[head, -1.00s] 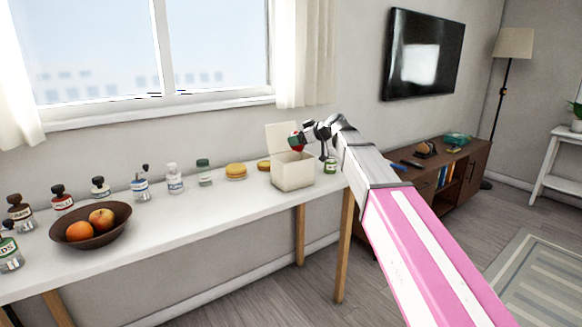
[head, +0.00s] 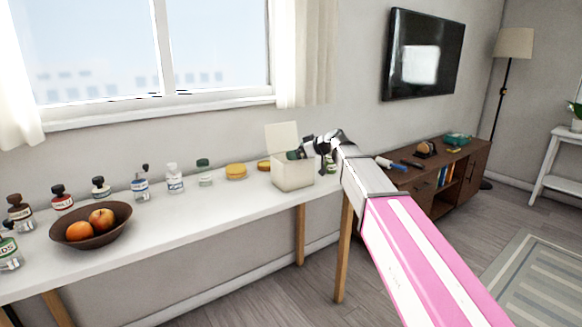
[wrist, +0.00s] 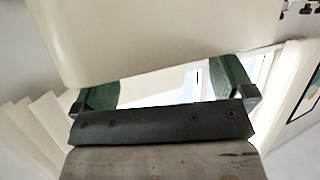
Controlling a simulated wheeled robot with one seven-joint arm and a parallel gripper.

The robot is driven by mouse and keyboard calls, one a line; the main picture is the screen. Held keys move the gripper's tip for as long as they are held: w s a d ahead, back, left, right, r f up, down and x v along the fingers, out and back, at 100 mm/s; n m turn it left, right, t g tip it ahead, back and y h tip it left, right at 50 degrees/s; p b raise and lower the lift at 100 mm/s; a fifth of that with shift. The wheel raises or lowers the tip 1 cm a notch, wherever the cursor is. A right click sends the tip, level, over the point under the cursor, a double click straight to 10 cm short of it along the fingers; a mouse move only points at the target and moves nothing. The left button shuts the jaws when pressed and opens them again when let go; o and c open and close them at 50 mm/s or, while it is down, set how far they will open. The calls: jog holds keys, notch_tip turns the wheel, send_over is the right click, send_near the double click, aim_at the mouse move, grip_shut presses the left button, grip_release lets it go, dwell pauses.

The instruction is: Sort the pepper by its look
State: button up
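A cream box (head: 293,176) with its lid raised stands near the right end of the white table. My gripper (head: 297,154) is at the top of the box, with its tips at the opening. In the wrist view my gripper (wrist: 166,90) has its two green-padded fingers wide apart, with nothing seen between them. A pale cream surface fills the top of that view, close to the fingers. No pepper shows in either view now; the inside of the box is hidden from the head view.
A row of bottles (head: 140,188), yellow round items (head: 236,171) and a brown fruit bowl (head: 92,232) stand left of the box. A jar (head: 331,165) is partly hidden behind my arm. A wooden cabinet (head: 475,165) stands to the right. The table front is clear.

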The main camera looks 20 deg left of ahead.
jog(key=v, duration=1)
jog(key=shift+d+r, duration=0.15)
jog(key=shift+d, duration=0.2)
jog(key=shift+s, duration=0.15)
jog(key=s+d+f+m+g+h, duration=0.1)
jog(key=s+d+f+m+h, duration=0.25)
jog(key=d+f, duration=0.75)
jog(key=s+d+f+m+h, duration=0.35)
jog(key=d+f+m, duration=0.2)
jog(key=f, duration=0.95)
jog(key=s+d+f+m+g+h, duration=0.3)
jog(key=s+d+f+m+h, duration=0.2)
jog(key=s+d+f, duration=0.9)
jog(key=d+f+m, duration=0.1)
jog(key=d, duration=0.3)
jog(key=shift+f+h, duration=0.25)
jog(key=shift+h, duration=0.15)
jog(key=shift+a, duration=0.1)
